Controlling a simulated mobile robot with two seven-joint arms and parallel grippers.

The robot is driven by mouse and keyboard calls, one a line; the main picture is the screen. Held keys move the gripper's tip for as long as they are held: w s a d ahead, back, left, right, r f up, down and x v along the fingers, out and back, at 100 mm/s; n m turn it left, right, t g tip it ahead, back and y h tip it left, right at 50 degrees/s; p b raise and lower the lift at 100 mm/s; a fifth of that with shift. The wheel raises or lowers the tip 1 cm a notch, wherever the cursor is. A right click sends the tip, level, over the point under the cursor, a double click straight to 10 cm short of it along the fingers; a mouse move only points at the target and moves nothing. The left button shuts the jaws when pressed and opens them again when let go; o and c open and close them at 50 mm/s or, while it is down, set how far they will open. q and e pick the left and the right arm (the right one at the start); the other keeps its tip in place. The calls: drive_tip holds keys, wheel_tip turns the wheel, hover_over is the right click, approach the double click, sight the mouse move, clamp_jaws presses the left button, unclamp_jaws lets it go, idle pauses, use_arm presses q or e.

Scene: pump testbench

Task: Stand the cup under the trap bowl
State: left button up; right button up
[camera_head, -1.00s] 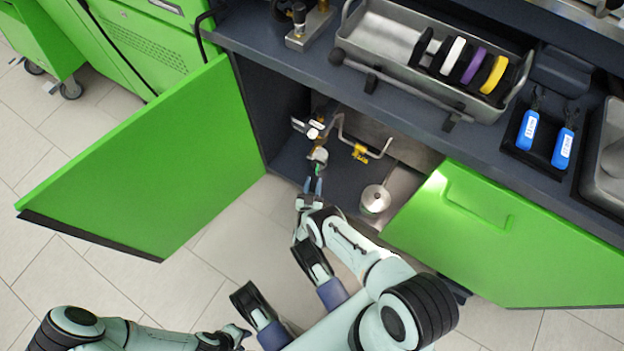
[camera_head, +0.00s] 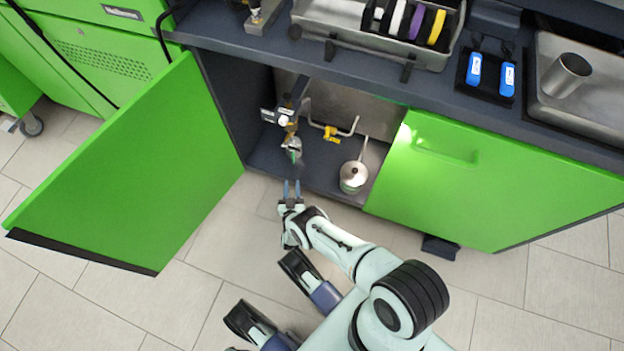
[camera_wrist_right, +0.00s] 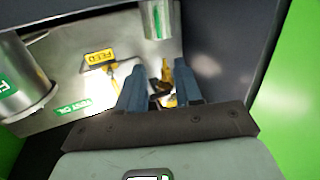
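The metal cup (camera_head: 566,75) stands on the grey sink-like tray at the right of the worktop. In the head view the trap bowl (camera_head: 293,144) seems to be the small metal part with a green mark, hanging below the valve in the open cabinet. It seems to show at the top of the wrist view (camera_wrist_right: 158,18). My right gripper (camera_head: 291,183) is in front of the cabinet opening, a little short of the bowl. In the wrist view its blue fingers (camera_wrist_right: 160,85) are apart with nothing held between them. My left gripper is out of view.
A metal can with a long spout (camera_head: 353,177) stands on the cabinet floor, right of the gripper. The open green door (camera_head: 130,165) bounds the left side, a closed green door (camera_head: 490,180) the right. A yellow-tagged pipe (camera_head: 331,132) runs behind. Blue-handled tools (camera_head: 474,69) lie on the worktop.

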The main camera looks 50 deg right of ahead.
drive_tip(key=s+a+f+n+g+y, duration=0.1)
drive_tip(key=s+f+n+g+y, duration=0.15)
drive_tip(key=s+g+y, duration=0.5)
drive_tip(key=s+a+r+g+y, duration=0.2)
drive_tip(key=s+a+r, duration=0.1)
drive_tip(key=s, duration=0.5)
drive_tip(key=s+a+r+g+y, duration=0.2)
drive_tip(key=s+a+r+y, duration=0.1)
drive_tip(key=s, duration=0.5)
drive_tip(key=s+a+r+g+y, duration=0.2)
drive_tip(key=s+a+r, duration=0.2)
drive_tip(key=s, duration=0.4)
drive_tip(key=shift+a+r, duration=0.25)
drive_tip(key=shift+r, duration=0.35)
